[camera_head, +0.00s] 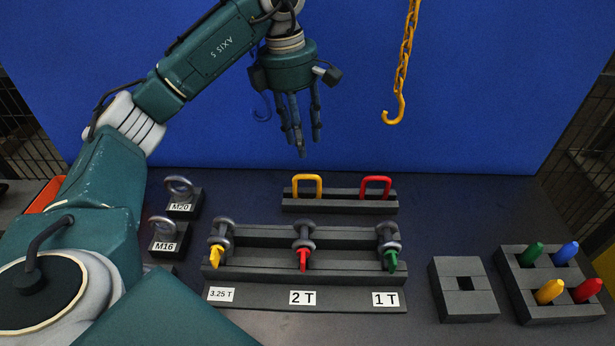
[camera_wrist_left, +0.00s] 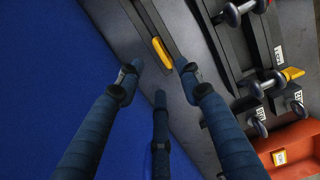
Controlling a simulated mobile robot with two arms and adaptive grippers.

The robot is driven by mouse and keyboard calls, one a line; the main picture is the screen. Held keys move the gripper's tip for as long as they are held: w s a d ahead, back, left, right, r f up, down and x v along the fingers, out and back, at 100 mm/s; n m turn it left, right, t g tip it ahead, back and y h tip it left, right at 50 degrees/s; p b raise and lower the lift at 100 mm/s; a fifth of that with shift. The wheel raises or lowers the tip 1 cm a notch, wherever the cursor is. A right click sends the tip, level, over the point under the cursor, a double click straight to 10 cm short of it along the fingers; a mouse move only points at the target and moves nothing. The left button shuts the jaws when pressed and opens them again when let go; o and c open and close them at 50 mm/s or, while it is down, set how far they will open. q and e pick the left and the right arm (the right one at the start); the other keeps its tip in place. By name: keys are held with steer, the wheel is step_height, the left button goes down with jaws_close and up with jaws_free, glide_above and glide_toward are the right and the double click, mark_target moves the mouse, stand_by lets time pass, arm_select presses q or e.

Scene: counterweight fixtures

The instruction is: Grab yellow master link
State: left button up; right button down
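The yellow master link (camera_head: 307,176) stands upright in the left part of a dark slotted holder (camera_head: 340,207) at the back of the bench. In the left wrist view, the yellow link (camera_wrist_left: 161,52) shows from above, just beyond the gap between my fingertips. My left gripper (camera_head: 301,142) points down above and behind the link, apart from it. Its three fingers (camera_wrist_left: 160,76) are spread with nothing between them. A red master link (camera_head: 376,182) stands in the right part of the same holder. My right gripper is not in view.
A rack (camera_head: 262,273) with three shackles stands in front of the holder. Eye bolts marked M20 (camera_head: 180,189) and M16 (camera_head: 164,232) are to the left. A yellow chain with a hook (camera_head: 394,113) hangs at the right. Blocks with coloured pegs (camera_head: 510,290) stand at front right.

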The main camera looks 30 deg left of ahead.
mark_target(307, 175)
arm_select(q)
step_height(307, 175, down, 2)
steer(key=shift+s+f, duration=0.15)
steer(key=shift+f, duration=0.1)
steer(key=f, duration=0.3)
steer(key=shift+d+f, duration=0.1)
steer(key=shift+d, duration=0.1)
steer(key=shift+w+f+p, duration=0.25)
steer(key=shift+f+p, duration=0.2)
steer(key=shift+f, duration=0.15)
steer(key=f, duration=0.2)
steer(key=f+p, duration=0.1)
steer(key=f, duration=0.1)
steer(key=shift+w+d+f, duration=0.1)
steer(key=shift+w+d, duration=0.05)
steer(key=shift+d, duration=0.05)
steer(key=shift+c, duration=0.7)
jaws_close()
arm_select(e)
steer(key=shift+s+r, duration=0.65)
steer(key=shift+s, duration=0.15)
